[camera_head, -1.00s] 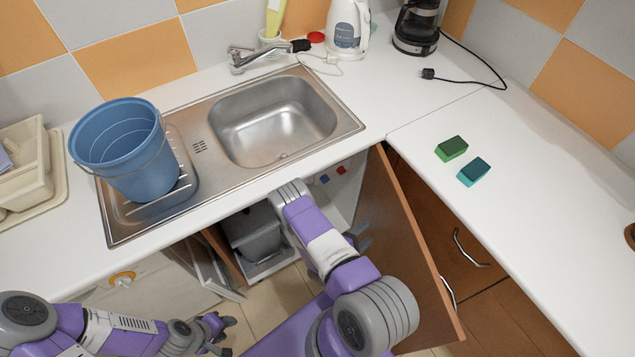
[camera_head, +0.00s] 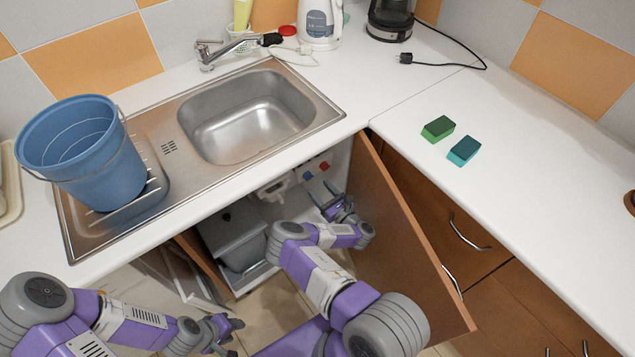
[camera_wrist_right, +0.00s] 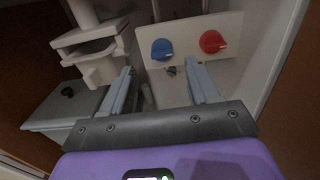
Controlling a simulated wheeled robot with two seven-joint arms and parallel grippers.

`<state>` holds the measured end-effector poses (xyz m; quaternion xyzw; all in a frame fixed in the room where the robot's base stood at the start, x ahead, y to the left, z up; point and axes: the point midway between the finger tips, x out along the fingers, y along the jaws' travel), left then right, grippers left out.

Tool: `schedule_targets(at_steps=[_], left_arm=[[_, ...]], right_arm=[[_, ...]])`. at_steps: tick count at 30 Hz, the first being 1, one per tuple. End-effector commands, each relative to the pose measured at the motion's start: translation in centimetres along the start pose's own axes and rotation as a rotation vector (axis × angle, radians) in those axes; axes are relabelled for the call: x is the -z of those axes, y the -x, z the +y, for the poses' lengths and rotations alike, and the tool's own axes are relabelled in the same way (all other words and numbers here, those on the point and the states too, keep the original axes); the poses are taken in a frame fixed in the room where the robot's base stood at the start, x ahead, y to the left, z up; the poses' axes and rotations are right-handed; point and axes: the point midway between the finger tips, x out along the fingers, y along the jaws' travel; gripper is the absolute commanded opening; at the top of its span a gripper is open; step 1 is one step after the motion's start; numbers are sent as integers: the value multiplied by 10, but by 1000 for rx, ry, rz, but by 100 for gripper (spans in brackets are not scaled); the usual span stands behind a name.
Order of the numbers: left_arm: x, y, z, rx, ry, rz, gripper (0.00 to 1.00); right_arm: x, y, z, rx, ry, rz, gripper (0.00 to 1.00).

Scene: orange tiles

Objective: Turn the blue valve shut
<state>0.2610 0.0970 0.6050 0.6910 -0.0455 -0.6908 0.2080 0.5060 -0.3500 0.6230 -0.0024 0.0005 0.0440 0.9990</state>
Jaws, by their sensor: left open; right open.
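The blue valve (camera_wrist_right: 162,49) is a round knob with a raised handle on a pale panel inside the open cabinet under the sink. It shows as a small blue spot in the head view (camera_head: 307,176). My right gripper (camera_wrist_right: 161,75) is open and empty, with its two fingers pointing towards the panel and apart from the valve. In the head view the right gripper (camera_head: 331,190) is inside the cabinet opening, below and right of the valve. My left gripper (camera_head: 236,325) is open and empty, low in front of the cabinet at the left.
A red valve (camera_wrist_right: 212,41) is right of the blue one. A grey bin (camera_head: 236,236) and white drain parts (camera_wrist_right: 99,62) are at the left inside the cabinet. The open brown door (camera_head: 408,243) stands close on the right. The counter edge is above.

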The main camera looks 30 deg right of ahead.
Motion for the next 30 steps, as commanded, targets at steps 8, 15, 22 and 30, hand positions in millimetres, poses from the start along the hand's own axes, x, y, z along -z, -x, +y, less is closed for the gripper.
schedule_targets(at_steps=[8,15,22,30], left_arm=[[1,-18,-7,0,0,0,43],[1,-24,-9,0,0,0,43],[1,-23,-9,0,0,0,43],[1,-23,-9,0,0,0,43]], right_arm=[[1,-43,-2,5,-3,-5,60],[0,-61,-3,8,-4,-3,60],[-1,-62,-3,9,-4,-2,60],[-1,-62,-3,9,-5,-2,22]])
